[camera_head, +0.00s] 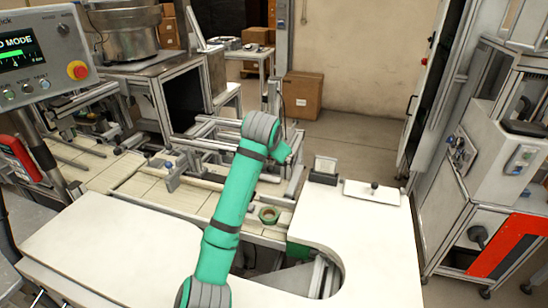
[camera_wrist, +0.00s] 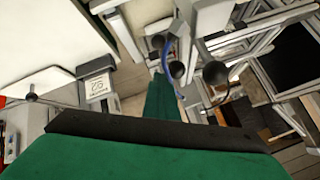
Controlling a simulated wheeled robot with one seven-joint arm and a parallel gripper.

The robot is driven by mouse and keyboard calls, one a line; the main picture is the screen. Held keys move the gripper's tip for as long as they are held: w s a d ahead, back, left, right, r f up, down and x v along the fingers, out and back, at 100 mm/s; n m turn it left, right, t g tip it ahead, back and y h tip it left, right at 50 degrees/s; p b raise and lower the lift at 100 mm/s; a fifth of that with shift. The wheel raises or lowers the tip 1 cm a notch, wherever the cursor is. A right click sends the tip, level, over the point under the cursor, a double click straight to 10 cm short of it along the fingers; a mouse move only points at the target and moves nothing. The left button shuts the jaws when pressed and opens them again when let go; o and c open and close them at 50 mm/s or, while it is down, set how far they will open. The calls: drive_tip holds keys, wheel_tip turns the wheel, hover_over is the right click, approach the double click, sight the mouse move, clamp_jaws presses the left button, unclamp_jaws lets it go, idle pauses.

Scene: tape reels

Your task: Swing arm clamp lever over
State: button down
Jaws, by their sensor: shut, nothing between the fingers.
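My gripper (camera_wrist: 161,82) shows in the wrist view as a narrow green finger shape, shut and empty, beyond the dark edge of its green body. In the head view my green arm hides it. Two dark round knobs, a left one (camera_wrist: 178,70) and a right one (camera_wrist: 215,72), sit on metal rods just beyond and right of the fingertips. I cannot tell which, if either, is the clamp lever, or whether my gripper touches one. A blue cable (camera_wrist: 167,52) runs close to the left knob.
A white plate with a black knob (camera_head: 374,186) and a small grey box (camera_head: 325,168) stand on the white table (camera_head: 360,240). Metal rails (camera_head: 215,145) crowd the machine behind my arm. The left tabletop (camera_head: 110,235) is clear.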

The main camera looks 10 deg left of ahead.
drive_tip(key=w+d+r+v, duration=0.1)
drive_tip(key=d+v, duration=0.1)
drive_tip(key=v, duration=0.8)
drive_tip(key=w+d+r+g, duration=0.1)
drive_tip(key=w+r+g, duration=0.1)
drive_tip(key=w+r, duration=0.15)
drive_tip(key=w+a+f, duration=0.4)
drive_tip(key=f, duration=0.5)
drive_tip(key=shift+w+f, duration=0.2)
idle(0.4)
drive_tip(key=shift+d, duration=0.1)
drive_tip(key=shift+f, duration=0.1)
